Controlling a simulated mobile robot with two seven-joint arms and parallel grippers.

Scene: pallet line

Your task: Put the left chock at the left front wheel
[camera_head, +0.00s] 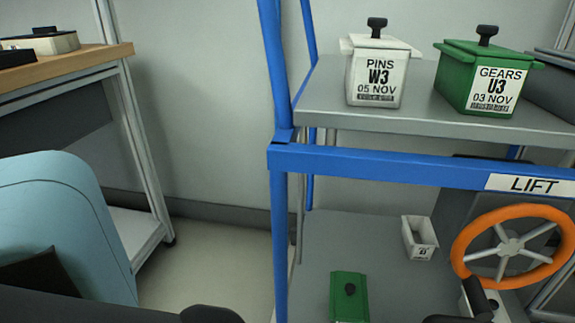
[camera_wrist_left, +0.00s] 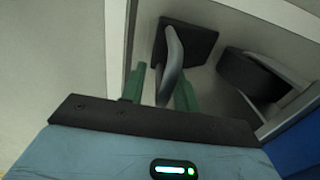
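In the left wrist view a black chock (camera_wrist_left: 201,42) with a grey loop handle (camera_wrist_left: 173,62) lies on a pale surface. A second dark chock-like block (camera_wrist_left: 245,77) with a handle lies to its right. My left gripper (camera_wrist_left: 160,90) has its two green fingers apart, one on each side of the first handle's lower end. I see a gap beside the handle; contact is not clear. In the head view my left gripper is hidden, and neither a chock nor a cart wheel can be made out.
A blue-framed rack (camera_head: 375,162) labelled LIFT stands at the right, with a white PINS bin (camera_head: 376,75) and a green GEARS bin (camera_head: 470,72) on top. An orange handwheel (camera_head: 465,243) is at its right. A wooden-topped bench (camera_head: 80,64) stands at the left.

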